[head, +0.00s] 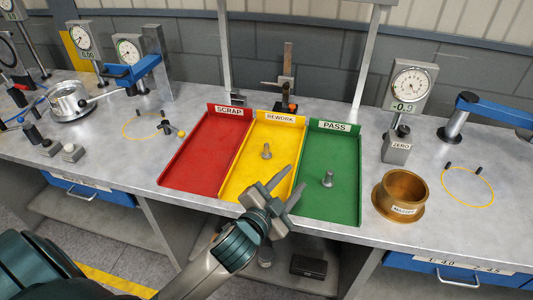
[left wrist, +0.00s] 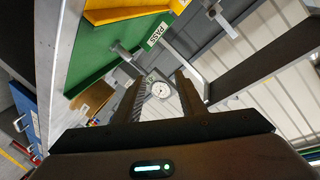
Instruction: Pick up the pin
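A grey pin (head: 266,152) stands in the yellow REWORK tray (head: 256,183). A second grey pin (head: 327,180) stands in the green PASS tray (head: 343,150). My left gripper (head: 288,187) is open and empty, above the front part of the yellow tray near its border with the green one, in front of the pins and apart from both. In the left wrist view the open fingers (left wrist: 158,100) have nothing between them but background. A grey pin-like piece (left wrist: 120,50) shows there against the green tray (left wrist: 92,48). My right gripper is not in view.
The empty red SCRAP tray (head: 205,150) lies left of the yellow one. A brass cup (head: 399,197) and a dial gauge (head: 402,100) stand to the right. Metal posts rise behind the trays. The bench's front edge is close below the trays.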

